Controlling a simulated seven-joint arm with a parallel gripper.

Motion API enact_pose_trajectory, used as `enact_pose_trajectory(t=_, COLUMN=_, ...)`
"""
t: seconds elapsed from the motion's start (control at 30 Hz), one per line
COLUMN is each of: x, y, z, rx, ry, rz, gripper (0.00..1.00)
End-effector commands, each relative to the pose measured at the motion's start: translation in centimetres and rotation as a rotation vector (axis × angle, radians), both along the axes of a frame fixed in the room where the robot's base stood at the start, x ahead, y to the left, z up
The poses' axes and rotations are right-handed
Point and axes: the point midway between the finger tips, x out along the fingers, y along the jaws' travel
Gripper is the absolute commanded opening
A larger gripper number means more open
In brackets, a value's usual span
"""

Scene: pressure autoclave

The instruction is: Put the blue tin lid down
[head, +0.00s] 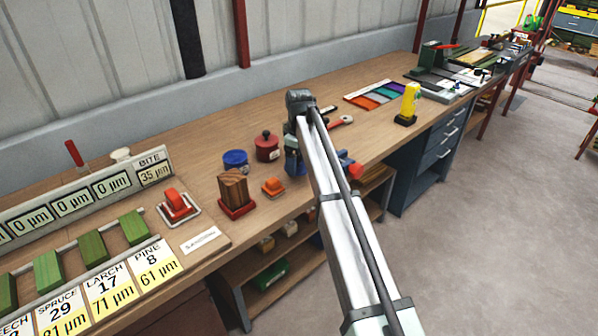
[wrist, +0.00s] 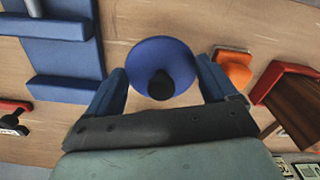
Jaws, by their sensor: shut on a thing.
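The blue tin lid (wrist: 160,55) is a round blue disc with a dark knob, seen from above in the wrist view. My gripper (wrist: 161,72) has its two blue fingers on either side of the lid and is shut on it. The wood bench top shows around the lid; I cannot tell how far above it the lid is. In the head view my arm hides most of the gripper, and I cannot make out the lid there. An open-looking blue tin (head: 236,161) stands on the bench, left of the arm.
A red lidded pot (head: 267,147) stands beside the blue tin. A wood block on a red base (head: 234,190) and an orange item (head: 273,187) are nearer the front edge. A blue fixture (wrist: 65,50) lies left of the lid. Bench behind the tins is clear.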

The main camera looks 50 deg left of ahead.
Motion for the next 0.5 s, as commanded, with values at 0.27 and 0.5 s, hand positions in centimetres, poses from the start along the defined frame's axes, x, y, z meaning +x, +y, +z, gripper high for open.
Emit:
enact_pose_trajectory(t=0.27, x=0.0, y=0.0, z=-2.5, rx=-0.001, ry=0.001, rz=0.0, gripper=0.57)
enact_pose_trajectory(t=0.5, x=0.0, y=0.0, z=-4.4, rx=0.0, ry=0.0, rz=-0.001, gripper=0.57)
